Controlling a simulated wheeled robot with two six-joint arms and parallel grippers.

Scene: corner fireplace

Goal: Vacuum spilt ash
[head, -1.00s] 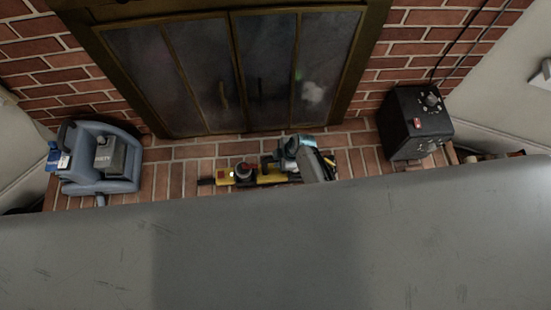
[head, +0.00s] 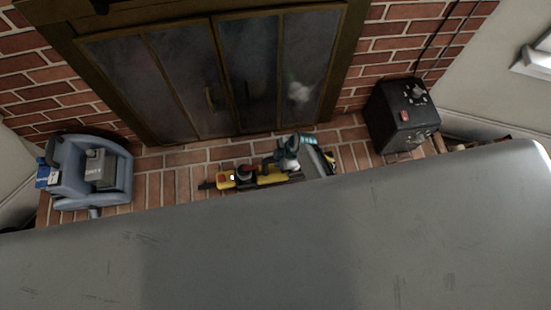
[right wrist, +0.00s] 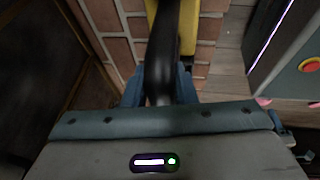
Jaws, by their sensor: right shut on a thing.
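A yellow and black tool, seemingly a handheld vacuum (head: 227,181), lies low along the brick hearth in front of the fireplace. My right gripper (head: 281,163) is at its right end. In the right wrist view, the blue fingers of this gripper (right wrist: 158,92) are shut around a black handle (right wrist: 161,55), with the yellow body (right wrist: 206,25) beyond it. I cannot make out any ash on the visible bricks. My left gripper is not in view.
Glass fireplace doors (head: 200,85) stand shut behind the hearth. A blue-grey machine (head: 120,180) is at the left and a black box with knobs (head: 400,118) at the right. Bare bricks (head: 170,180) lie left of the tool. The lower head view is blocked.

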